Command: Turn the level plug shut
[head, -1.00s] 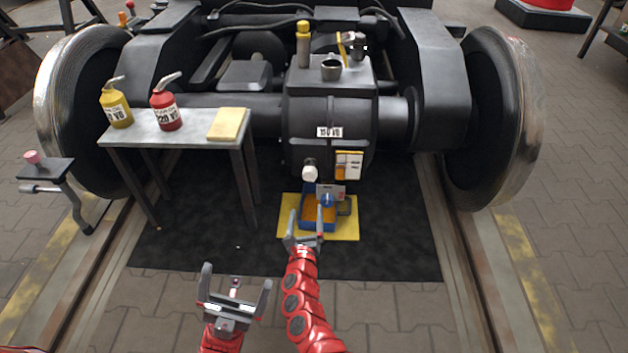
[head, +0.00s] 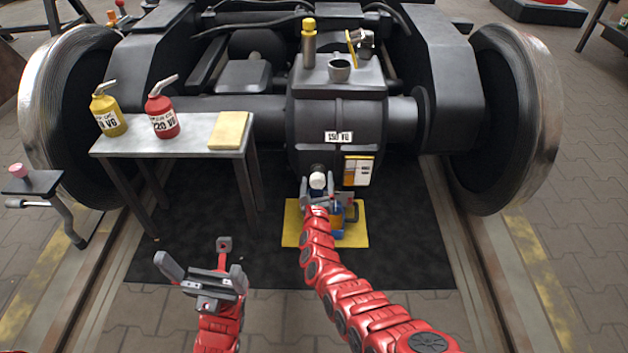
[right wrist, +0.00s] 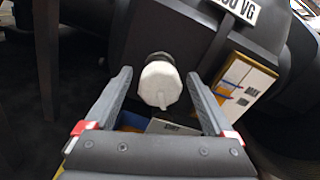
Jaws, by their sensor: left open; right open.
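The level plug (head: 318,180) is a pale, rounded knob on a dark neck, low on the front of the dark gearbox (head: 330,115). In the right wrist view the plug (right wrist: 160,84) sits between the two fingers, with a gap on each side. My right gripper (head: 319,190) is open just in front of and slightly below the plug, and its fingers do not touch it in the right wrist view (right wrist: 158,92). My left gripper (head: 195,255) is open and empty, low at the left, well away from the gearbox.
A level card (head: 358,171) is right of the plug. A blue tray (head: 338,232) sits on a yellow mat (head: 292,230) below. A side table (head: 180,135) holds a yellow can (head: 108,112), a red can (head: 162,112) and a yellow cloth (head: 229,130).

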